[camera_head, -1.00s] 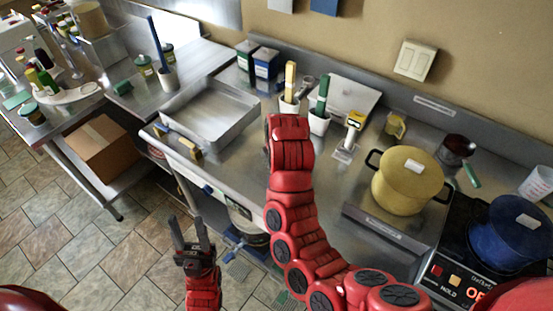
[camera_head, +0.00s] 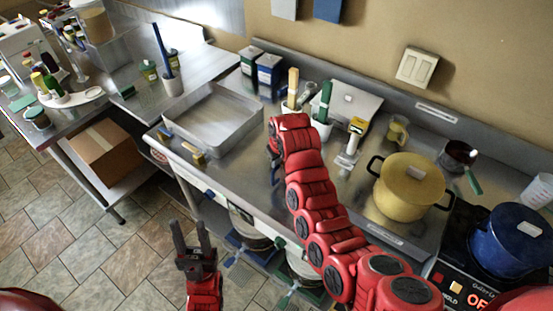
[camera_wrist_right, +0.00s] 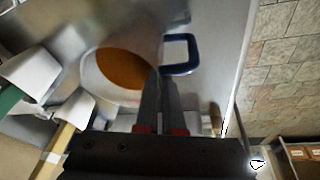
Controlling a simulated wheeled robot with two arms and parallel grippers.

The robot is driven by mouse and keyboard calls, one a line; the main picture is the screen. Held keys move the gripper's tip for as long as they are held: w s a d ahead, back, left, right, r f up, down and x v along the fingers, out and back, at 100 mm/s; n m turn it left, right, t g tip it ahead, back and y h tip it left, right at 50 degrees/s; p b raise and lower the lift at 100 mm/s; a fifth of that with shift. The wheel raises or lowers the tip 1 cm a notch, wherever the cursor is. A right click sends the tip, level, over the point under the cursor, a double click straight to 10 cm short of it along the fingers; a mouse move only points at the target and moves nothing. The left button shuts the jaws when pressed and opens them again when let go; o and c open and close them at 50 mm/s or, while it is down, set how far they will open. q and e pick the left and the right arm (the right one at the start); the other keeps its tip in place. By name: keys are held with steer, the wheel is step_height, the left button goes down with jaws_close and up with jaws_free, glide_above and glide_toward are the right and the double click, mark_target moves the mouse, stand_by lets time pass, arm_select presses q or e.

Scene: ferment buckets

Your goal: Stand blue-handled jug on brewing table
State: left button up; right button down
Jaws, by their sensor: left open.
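In the right wrist view the jug (camera_wrist_right: 125,68) is seen from above with orange-brown contents and a blue handle (camera_wrist_right: 182,68) on its right side. The two dark fingers of my right gripper (camera_wrist_right: 163,85) are close together at the jug's handle side. I cannot tell whether they are closed on it. In the head view my red right arm reaches over the steel bench (camera_head: 240,175) and hides the jug and that gripper. My left gripper (camera_head: 192,240) is open and empty, above the floor in front of the bench.
A shallow steel tray (camera_head: 212,118) is left of my right arm. White cups with brushes, a yellow pot (camera_head: 412,187) and a blue pot (camera_head: 510,240) on a hot plate stand on the bench. A second steel table (camera_head: 190,75) is at the left. Buckets sit under the bench.

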steer(key=shift+f, duration=0.2)
steer(key=c, duration=1)
jaws_free()
steer(key=shift+r, duration=0.1)
steer(key=shift+c, duration=0.2)
